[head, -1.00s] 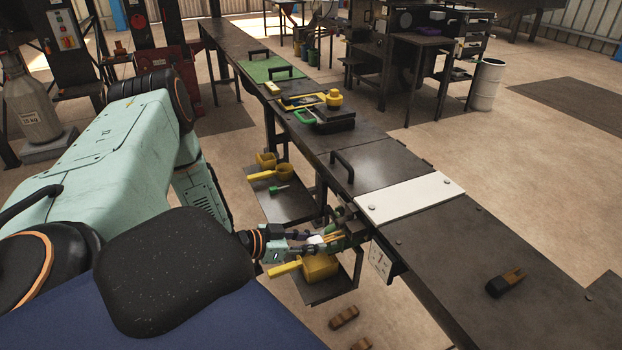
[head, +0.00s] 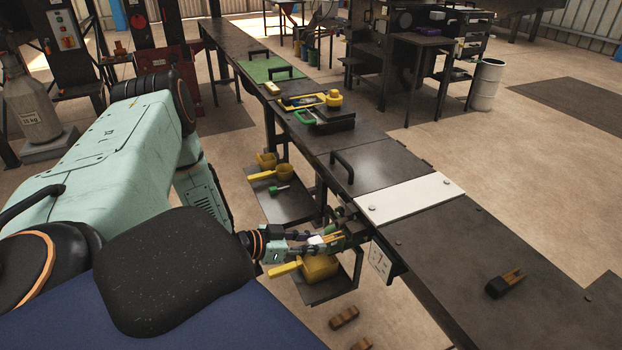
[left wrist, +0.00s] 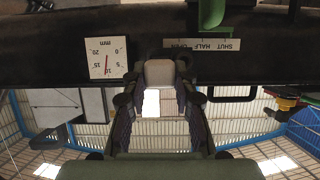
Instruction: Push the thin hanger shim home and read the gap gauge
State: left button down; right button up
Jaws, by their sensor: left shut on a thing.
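My left gripper (head: 322,240) is beside the near edge of the bench, below its top. In the left wrist view the pale handle (left wrist: 159,72) sits between the fingertips; the prongs are hidden there. The gap gauge (left wrist: 107,58) appears upside down, with its red needle near the 10 mm mark. In the head view the gauge (head: 380,261) hangs at the bench side, too small to read. How deep the prongs sit is unclear. My right gripper is out of view.
A green lever (left wrist: 211,14) stands by a SHUT HALF OPEN label (left wrist: 202,44). A dark-handled fork (head: 505,283) lies on the bench right of a white plate (head: 410,198). A yellow scoop (head: 318,267) rests on a low shelf under my gripper. Brown blocks (head: 344,317) lie on the floor.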

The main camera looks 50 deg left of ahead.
aim_at(335, 236)
pick_arm(q)
jog(key=shift+w+d, duration=0.15)
jog(key=shift+w, duration=0.15)
jog(key=shift+w+d+b, duration=0.15)
jog(key=shift+w+d, duration=0.05)
jog(key=shift+w, duration=0.35)
jog(key=shift+w+d+b, duration=0.15)
jog(key=shift+w, duration=0.35)
jog(key=shift+w, duration=0.2)
dwell(0.9)
jog(key=shift+w+d, duration=0.3)
jog(key=shift+w, duration=0.4)
jog(key=shift+w+d+b, duration=0.1)
jog(key=shift+w+b, duration=0.2)
jog(key=c, duration=1)
grip_release()
jog(key=shift+s, duration=0.1)
